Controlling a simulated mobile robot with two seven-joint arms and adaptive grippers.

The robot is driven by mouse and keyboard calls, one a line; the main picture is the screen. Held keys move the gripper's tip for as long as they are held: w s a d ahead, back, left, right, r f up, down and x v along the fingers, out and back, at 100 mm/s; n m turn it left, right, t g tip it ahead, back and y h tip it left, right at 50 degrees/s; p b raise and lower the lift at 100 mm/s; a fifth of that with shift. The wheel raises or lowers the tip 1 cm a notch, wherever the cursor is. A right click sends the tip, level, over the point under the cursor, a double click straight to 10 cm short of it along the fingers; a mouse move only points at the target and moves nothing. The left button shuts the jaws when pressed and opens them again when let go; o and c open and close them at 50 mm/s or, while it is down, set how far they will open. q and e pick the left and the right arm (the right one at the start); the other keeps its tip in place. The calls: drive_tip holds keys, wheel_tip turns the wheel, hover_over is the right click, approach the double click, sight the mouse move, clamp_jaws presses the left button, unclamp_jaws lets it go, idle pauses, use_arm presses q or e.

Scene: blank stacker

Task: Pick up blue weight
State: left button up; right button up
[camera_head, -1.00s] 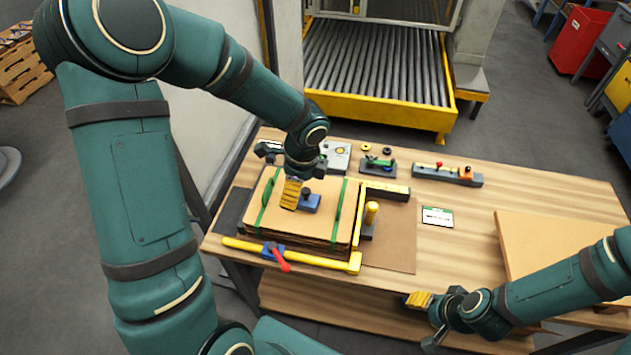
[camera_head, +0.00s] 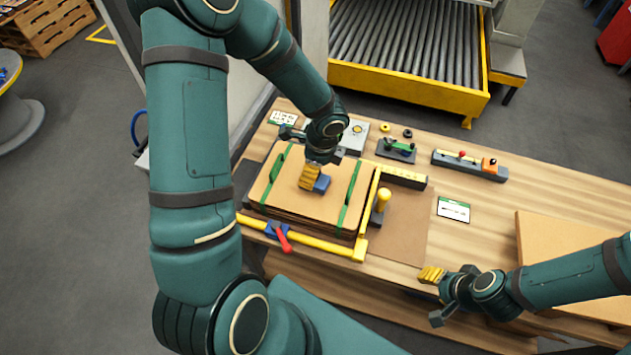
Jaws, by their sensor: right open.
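The blue weight (camera_head: 322,184) sits on top of the stack of brown cardboard blanks (camera_head: 325,212), near its middle. My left gripper (camera_head: 309,178) points down at the weight, its yellow fingers in front of the weight's left part. The weight's knob is hidden behind the gripper, and I cannot tell whether the fingers touch it or are closed. My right gripper (camera_head: 431,275) is open and empty at the table's front edge, well to the right of the stack.
A yellow bar frame (camera_head: 318,242) with a red lever (camera_head: 285,240) borders the stack's front and right. A yellow-topped post (camera_head: 383,200) stands just right of it. Small fixtures, including a green one (camera_head: 398,150), line the back. A large board (camera_head: 570,248) lies at right.

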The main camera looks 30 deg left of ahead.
use_arm(q)
wheel_tip(320, 180, down, 4)
drive_tip(key=shift+w+f, duration=0.15)
drive_tip(key=shift+f, duration=0.1)
drive_tip(key=shift+f+b, duration=0.3)
drive_tip(key=shift+f, duration=0.05)
